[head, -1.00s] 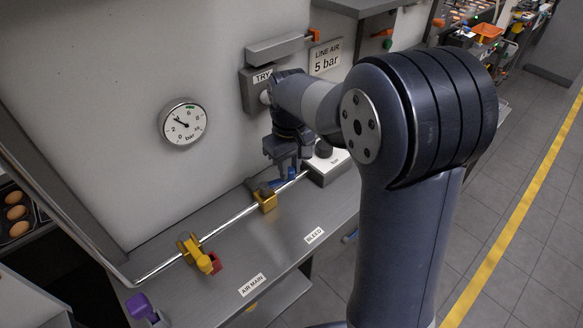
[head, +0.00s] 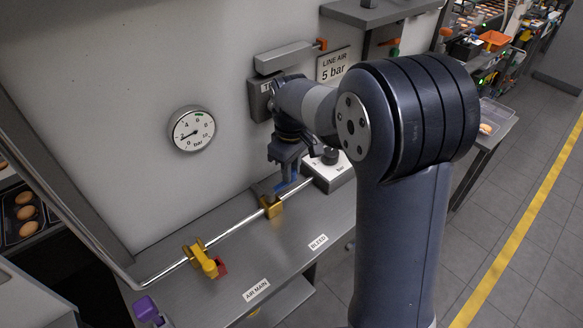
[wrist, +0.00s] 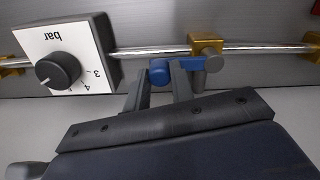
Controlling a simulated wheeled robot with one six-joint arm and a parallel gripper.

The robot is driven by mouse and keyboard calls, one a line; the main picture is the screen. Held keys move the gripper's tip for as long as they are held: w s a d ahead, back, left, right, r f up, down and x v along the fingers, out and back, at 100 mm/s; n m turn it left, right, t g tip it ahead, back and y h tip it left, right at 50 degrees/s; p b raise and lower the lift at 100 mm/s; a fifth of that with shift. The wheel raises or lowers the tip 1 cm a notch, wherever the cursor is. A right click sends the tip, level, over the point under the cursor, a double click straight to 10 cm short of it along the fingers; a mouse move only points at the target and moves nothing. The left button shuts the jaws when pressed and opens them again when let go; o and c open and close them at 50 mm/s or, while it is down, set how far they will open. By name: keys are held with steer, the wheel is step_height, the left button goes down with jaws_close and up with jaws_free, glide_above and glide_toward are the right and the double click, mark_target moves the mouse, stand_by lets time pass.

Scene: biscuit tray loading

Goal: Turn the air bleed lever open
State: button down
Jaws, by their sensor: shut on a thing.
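The bleed lever is blue (wrist: 190,63), with a rounded blue end (wrist: 160,72), on a brass valve (wrist: 205,42) in the pipe above the BLEED label (head: 318,242). In the wrist view it lies roughly along the pipe. My gripper (wrist: 161,76) is shut on the blue end, one finger on each side. In the head view my gripper (head: 287,172) hides part of the lever. The round pressure gauge (head: 191,130) on the wall has its needle pointing low left, between 0 and 2.
A yellow lever (head: 204,260) sits on another valve at the left, above the AIR MAIN label (head: 256,289). A white-faced regulator box (wrist: 88,60) with a black knob stands close beside my fingers. A purple handle (head: 146,308) is at the bench's near left.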

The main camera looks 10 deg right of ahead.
steer(key=shift+w+r, duration=0.1)
steer(key=c, duration=1.2)
jaws_free()
step_height(320, 180, up, 11)
steer(key=shift+b, duration=0.45)
steer(key=shift+f, duration=0.3)
step_height(320, 180, down, 11)
steer(key=shift+r+p, duration=0.1)
steer(key=shift+p, duration=0.4)
steer(key=shift+r, duration=0.1)
steer(key=shift+s, duration=0.2)
steer(key=shift+w, duration=0.1)
